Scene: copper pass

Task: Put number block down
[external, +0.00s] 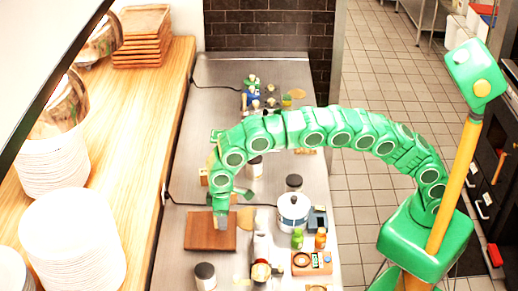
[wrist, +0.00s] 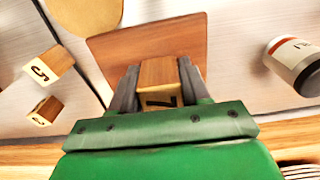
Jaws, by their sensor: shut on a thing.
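My gripper (wrist: 158,82) is shut on a wooden number block (wrist: 158,74) in the wrist view. The block has a pale face with a dark numeral, partly cut off by my gripper body. Beyond it lies a brown wooden board (wrist: 112,48). In the external view my gripper (external: 220,214) points down over the right part of the board (external: 203,238). I cannot tell whether the block touches the board. Two other number blocks, one marked 5 (wrist: 48,64) and one below it (wrist: 42,111), lie to the left in the wrist view.
A can with a white label (wrist: 292,62) stands right of the board in the wrist view. Stacked plates (external: 72,235) fill the left wooden counter.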

